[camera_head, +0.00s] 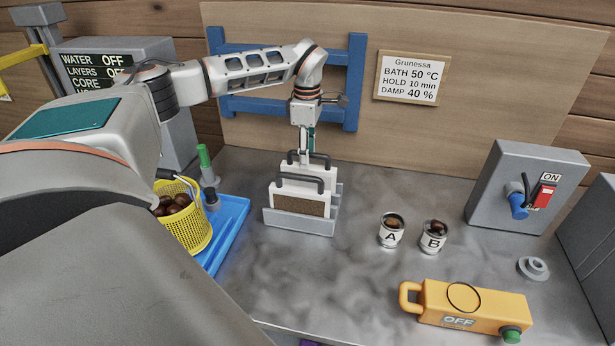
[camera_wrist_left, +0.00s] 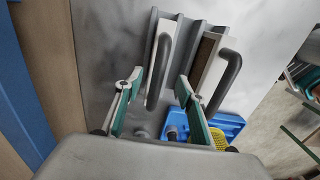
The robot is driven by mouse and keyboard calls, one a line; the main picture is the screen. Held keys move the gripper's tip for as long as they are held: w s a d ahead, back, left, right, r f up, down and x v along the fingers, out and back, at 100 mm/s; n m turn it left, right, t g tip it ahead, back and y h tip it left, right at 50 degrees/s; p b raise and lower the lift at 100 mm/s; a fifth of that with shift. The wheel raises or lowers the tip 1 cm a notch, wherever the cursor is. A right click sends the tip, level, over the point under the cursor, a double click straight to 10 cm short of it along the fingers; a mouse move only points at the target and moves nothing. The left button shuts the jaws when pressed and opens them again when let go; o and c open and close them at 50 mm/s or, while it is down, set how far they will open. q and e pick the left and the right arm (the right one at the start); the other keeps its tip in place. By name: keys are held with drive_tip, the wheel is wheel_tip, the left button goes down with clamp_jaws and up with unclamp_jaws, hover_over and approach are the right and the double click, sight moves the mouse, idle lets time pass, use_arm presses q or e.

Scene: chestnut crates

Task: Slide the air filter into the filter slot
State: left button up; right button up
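Two white-framed panels with dark loop handles stand upright, one behind the other, in a grey slotted holder (camera_head: 300,226). The front panel (camera_head: 300,205) shows a brown filter face; the rear panel (camera_head: 289,171) is mostly hidden behind it. I cannot tell for sure which is the task's air filter. My left gripper (camera_head: 305,150) points down at the rear panel's handle. In the left wrist view its teal-padded fingers (camera_wrist_left: 160,82) are spread, with the rear handle (camera_wrist_left: 158,72) between them, seemingly ungripped. The front handle (camera_wrist_left: 226,80) lies outside the right finger. My right gripper is not in view.
A yellow basket of chestnuts (camera_head: 190,228) stands on a blue tray (camera_head: 232,222) left of the holder. A blue frame (camera_head: 355,80) stands behind.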

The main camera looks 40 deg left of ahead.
sight(309, 174)
use_arm(q)
drive_tip(key=f, duration=0.7)
drive_tip(key=shift+w+f, duration=0.3)
drive_tip(key=shift+f, duration=0.05)
clamp_jaws()
